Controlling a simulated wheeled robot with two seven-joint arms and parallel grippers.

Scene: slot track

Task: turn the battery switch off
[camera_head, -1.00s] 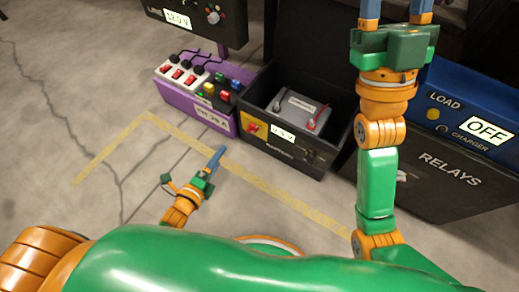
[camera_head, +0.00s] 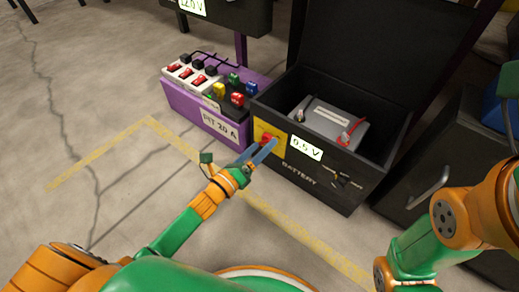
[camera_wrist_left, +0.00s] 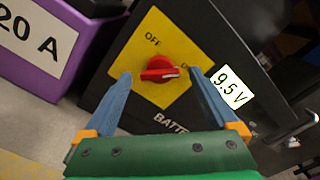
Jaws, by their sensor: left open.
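The battery box (camera_head: 300,160) is a black open case with a yellow switch plate on its front. The red rotary switch (camera_wrist_left: 158,68) sits on the yellow plate (camera_wrist_left: 150,40) in the left wrist view. "OFF" is printed at its upper left; the label on the right is partly hidden by a finger. The switch's bar lies roughly level. My left gripper (camera_head: 258,153) is open in front of the switch, and its blue fingers flank the switch in the left wrist view. My right gripper's fingers are out of view.
A white voltage display (camera_wrist_left: 232,88) reads 9.5 V. A black cabinet (camera_head: 440,165) is at the right. The floor in front is clear, with yellow tape.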

